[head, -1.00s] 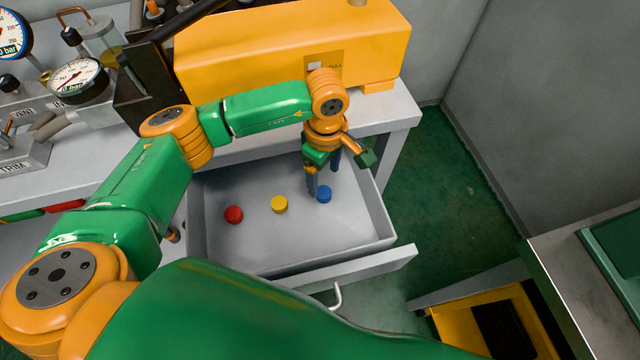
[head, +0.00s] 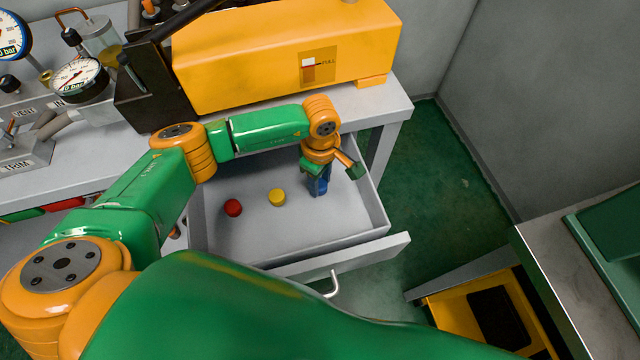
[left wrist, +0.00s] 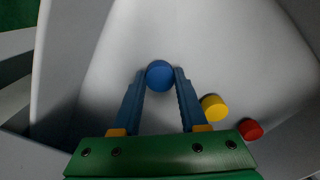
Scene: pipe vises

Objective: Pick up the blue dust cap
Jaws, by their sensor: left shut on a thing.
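The blue dust cap (left wrist: 160,74) sits between the two blue fingertips of my left gripper (left wrist: 161,80) in the left wrist view. The gripper is shut on it. In the head view my left gripper (head: 319,187) points down into the open drawer (head: 300,224), at its right side. The cap is mostly hidden behind the fingers there. I cannot tell whether the cap is clear of the drawer floor. My right gripper is not in view.
A yellow cap (head: 277,197) and a red cap (head: 233,207) stand in the drawer to the left of my gripper. The drawer walls surround them. A yellow box (head: 285,60) stands on the bench above. Green floor lies to the right.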

